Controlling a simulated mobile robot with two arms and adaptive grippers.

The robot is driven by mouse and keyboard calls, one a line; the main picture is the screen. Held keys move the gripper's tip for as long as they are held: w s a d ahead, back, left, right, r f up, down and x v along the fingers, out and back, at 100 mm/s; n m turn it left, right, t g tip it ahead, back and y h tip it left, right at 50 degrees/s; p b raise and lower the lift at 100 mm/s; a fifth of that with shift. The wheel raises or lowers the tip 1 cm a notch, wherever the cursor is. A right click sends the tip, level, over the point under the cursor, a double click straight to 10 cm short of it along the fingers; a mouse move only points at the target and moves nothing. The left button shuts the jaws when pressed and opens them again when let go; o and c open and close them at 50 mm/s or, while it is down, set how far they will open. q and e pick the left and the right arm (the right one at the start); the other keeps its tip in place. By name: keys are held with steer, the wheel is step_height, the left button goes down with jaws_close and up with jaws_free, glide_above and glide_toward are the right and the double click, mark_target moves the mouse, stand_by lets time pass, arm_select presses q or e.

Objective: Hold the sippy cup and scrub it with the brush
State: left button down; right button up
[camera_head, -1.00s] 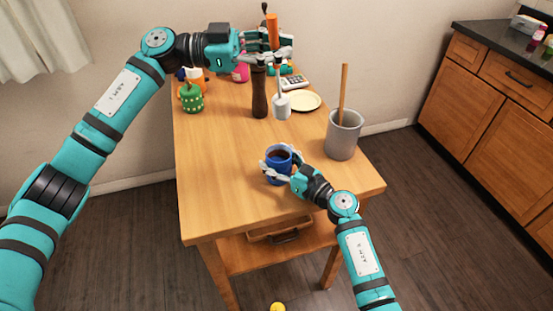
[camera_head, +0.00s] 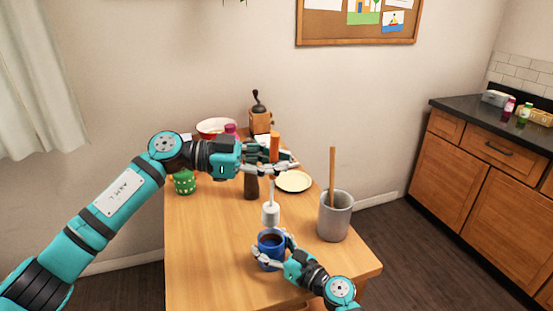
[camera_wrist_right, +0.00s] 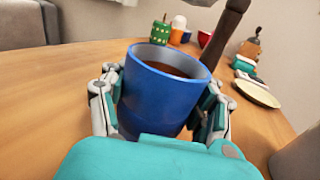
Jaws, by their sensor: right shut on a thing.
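The blue cup (camera_head: 266,262) with dark content stands near the front of the wooden table. It fills the middle of the right wrist view (camera_wrist_right: 165,100), upright, with its mouth open. My right gripper (camera_head: 271,252) is shut around the cup, one finger on each side. My left gripper (camera_head: 277,165) is shut on a brush with an orange handle (camera_head: 274,146). The brush hangs upright, its whitish head (camera_head: 270,215) just above the cup's far rim in the head view. I see no contact with the cup. The brush head is not clearly seen in the wrist view.
A grey container (camera_head: 335,217) with a wooden stick stands right of the cup. Behind are a dark brown mill (camera_head: 251,187), a cream plate (camera_head: 293,181), a green pot (camera_head: 185,182) and a coffee grinder (camera_head: 260,118). The table left of the cup is clear.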

mark_target(277, 209)
arm_select(q)
step_height(277, 209, down, 12)
stand_by(1.1)
steer(key=shift+w, duration=0.1)
stand_by(0.5)
